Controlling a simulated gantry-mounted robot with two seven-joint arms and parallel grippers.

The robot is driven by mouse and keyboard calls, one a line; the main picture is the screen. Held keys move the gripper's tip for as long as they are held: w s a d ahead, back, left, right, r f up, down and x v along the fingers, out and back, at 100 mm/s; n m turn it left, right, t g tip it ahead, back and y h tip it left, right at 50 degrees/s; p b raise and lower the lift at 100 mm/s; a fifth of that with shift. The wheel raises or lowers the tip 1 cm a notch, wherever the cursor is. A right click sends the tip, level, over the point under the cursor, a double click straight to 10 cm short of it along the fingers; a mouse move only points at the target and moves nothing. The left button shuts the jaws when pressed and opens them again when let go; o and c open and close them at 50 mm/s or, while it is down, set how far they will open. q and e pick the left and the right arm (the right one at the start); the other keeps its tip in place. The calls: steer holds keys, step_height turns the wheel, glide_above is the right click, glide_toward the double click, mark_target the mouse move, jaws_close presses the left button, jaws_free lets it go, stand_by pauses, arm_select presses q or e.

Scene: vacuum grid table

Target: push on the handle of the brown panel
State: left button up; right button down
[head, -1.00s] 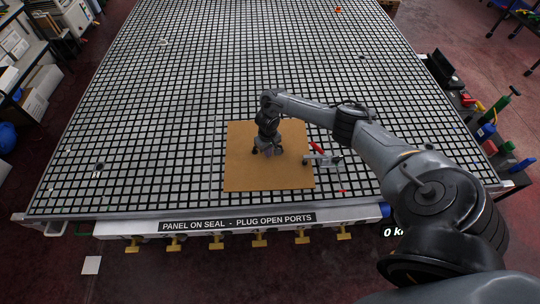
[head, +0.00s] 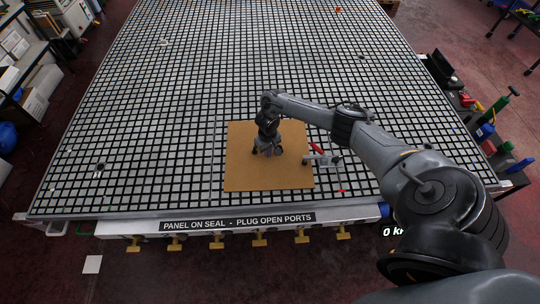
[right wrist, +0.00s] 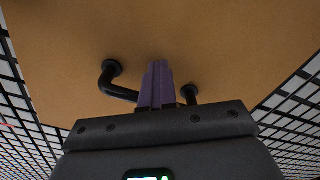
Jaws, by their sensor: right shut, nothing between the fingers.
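The brown panel (head: 240,172) lies flat on the grid table (head: 150,130) near its front edge. It fills much of the right wrist view (right wrist: 235,45). Its black bar handle (right wrist: 119,92) stands on two round feet on the panel. My right gripper (head: 267,150) is over the panel at the handle, reaching in from the right. Its purple fingers (right wrist: 157,68) are shut with nothing between them. They cross in front of the handle's middle and hide part of the bar. I cannot tell whether they touch it. My left gripper is not in view.
A clamp with a red handle (head: 317,149) sits at the panel's right edge. A label strip (head: 237,222) and several yellow valves (head: 260,240) line the table's front. The grid left of and behind the panel is mostly clear.

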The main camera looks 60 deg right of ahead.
steer(key=shift+w+d+r, duration=0.1)
steer(key=shift+d+r, duration=0.05)
steer(key=shift+d, duration=0.1)
steer(key=shift+p, duration=0.35)
stand_by(0.4)
steer(key=shift+p, duration=0.35)
stand_by(0.6)
steer(key=shift+s+a+r+p, duration=0.25)
steer(key=shift+a+p, duration=0.1)
steer(key=shift+p, duration=0.7)
steer(key=shift+s+a+f+p, duration=0.15)
steer(key=shift+s+a+p, duration=0.2)
steer(key=shift+a+p, duration=0.35)
steer(key=shift+s+a+f+p, duration=0.1)
steer(key=shift+s+a+p, duration=0.3)
steer(key=shift+p, duration=0.35)
steer(key=shift+w, duration=0.1)
